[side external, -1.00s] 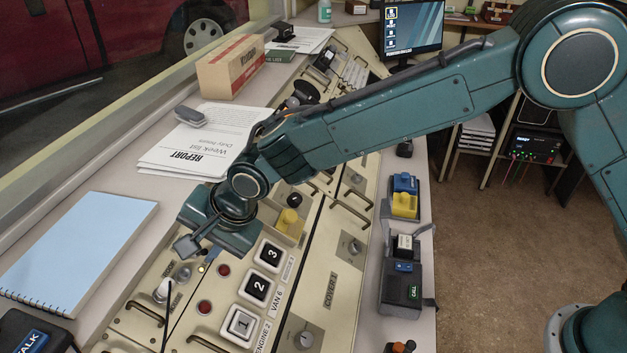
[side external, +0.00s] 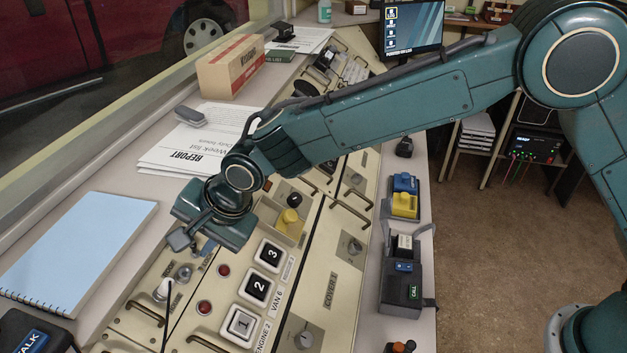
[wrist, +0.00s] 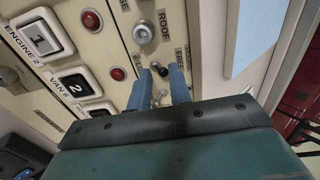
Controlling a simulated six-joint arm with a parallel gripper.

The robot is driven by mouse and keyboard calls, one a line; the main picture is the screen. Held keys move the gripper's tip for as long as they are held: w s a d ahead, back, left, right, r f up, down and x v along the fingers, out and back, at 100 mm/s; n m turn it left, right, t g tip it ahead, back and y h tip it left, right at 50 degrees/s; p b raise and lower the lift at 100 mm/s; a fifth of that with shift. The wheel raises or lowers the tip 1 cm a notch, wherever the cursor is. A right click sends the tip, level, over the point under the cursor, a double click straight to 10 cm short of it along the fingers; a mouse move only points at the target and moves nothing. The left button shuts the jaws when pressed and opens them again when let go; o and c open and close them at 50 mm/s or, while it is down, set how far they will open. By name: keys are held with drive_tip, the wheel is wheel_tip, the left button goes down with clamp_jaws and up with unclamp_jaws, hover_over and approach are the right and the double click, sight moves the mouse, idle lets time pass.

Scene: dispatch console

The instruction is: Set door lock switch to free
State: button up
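My gripper (wrist: 160,80) points down at the sloping cream console panel, with two blue fingers apart. Between the fingertips in the wrist view is a small dark-tipped lever (wrist: 157,68), beside partly covered lettering; it appears to be the door lock switch. I cannot tell whether either finger touches it, or which position it is in. In the side view the blue fingers of my gripper (side external: 206,248) reach down to the panel, and the lever is hidden there. A silver knob (wrist: 142,33) under a ROOF label sits just beyond the lever.
Red round buttons (side external: 204,307) and white-framed numbered buttons (side external: 258,288) lie close by. A blue notebook (side external: 75,250) lies left of the panel.

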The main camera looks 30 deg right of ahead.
drive_tip(key=v, duration=0.5)
drive_tip(key=shift+s+d+r, duration=0.1)
drive_tip(key=shift+s+r, duration=0.05)
drive_tip(key=shift+r, duration=0.05)
idle(0.5)
drive_tip(key=shift+d, duration=0.1)
drive_tip(key=s+d+r+n+h, duration=0.15)
drive_tip(key=d+r, duration=0.25)
drive_tip(key=d, duration=0.4)
drive_tip(key=s+d+r+n+t, duration=0.1)
drive_tip(key=s+d+r, duration=0.3)
drive_tip(key=d, duration=0.5)
drive_tip(key=s+d+r+n+h, duration=0.1)
drive_tip(key=d+r+n, duration=0.1)
drive_tip(key=d+r, duration=0.45)
drive_tip(key=s+d+f+n+h, duration=0.1)
drive_tip(key=s+d+f+n, duration=0.1)
drive_tip(key=s+d, duration=0.7)
drive_tip(key=s+d+f+n+h, duration=0.1)
drive_tip(key=s+d+n, duration=0.1)
drive_tip(key=s+d, duration=0.7)
drive_tip(key=shift+s+f, duration=0.35)
drive_tip(key=shift+s, duration=0.85)
